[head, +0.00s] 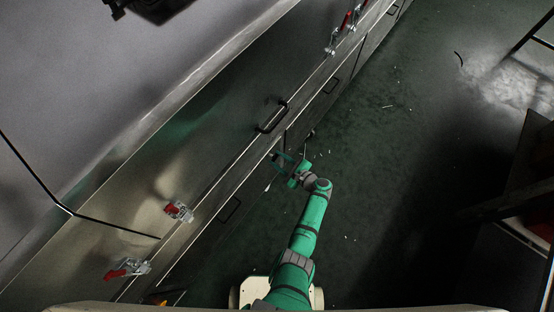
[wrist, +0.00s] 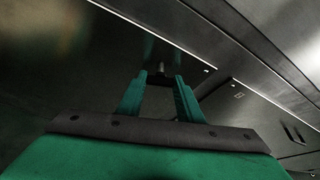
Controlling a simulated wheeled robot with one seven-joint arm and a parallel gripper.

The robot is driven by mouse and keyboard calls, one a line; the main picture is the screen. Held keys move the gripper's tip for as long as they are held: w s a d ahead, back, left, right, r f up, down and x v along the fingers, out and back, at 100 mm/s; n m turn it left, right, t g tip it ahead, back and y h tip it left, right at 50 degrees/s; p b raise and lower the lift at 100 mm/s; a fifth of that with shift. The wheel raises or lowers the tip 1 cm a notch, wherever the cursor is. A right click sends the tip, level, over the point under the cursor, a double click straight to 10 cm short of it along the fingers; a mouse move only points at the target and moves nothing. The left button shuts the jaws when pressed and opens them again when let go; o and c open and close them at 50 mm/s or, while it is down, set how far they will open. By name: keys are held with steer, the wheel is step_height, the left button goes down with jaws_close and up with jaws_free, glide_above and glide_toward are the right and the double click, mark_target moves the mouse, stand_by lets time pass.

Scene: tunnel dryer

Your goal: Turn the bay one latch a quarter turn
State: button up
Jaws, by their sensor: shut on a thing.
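My gripper (head: 282,170), with green fingers, is at the lower front of the steel dryer in the head view. In the wrist view the two green fingers (wrist: 160,88) stand a little apart, shut on a small dark latch (wrist: 160,74) at the panel face. Most of the latch is hidden between the fingers, and its turn angle cannot be told. In the head view I cannot make the latch out clearly.
Red-handled clamps (head: 178,210) sit on the dryer's ledge at lower left, and more red clamps (head: 333,40) are at the top. A black bar handle (head: 271,116) is near my gripper. The dark green floor (head: 400,160) to the right is mostly clear, with small scraps.

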steer(key=shift+w+d+r+m+g+y, duration=0.15)
steer(key=shift+m+g+y, duration=0.2)
steer(key=shift+m, duration=0.35)
steer(key=shift+w+r+m+g+y, duration=0.15)
steer(key=shift+m+g, duration=0.3)
steer(key=shift+m, duration=0.25)
steer(key=shift+f, duration=0.1)
steer(key=o, duration=1.1)
steer(key=shift+s, duration=0.1)
steer(key=shift+f, duration=0.1)
steer(key=v, duration=1.1)
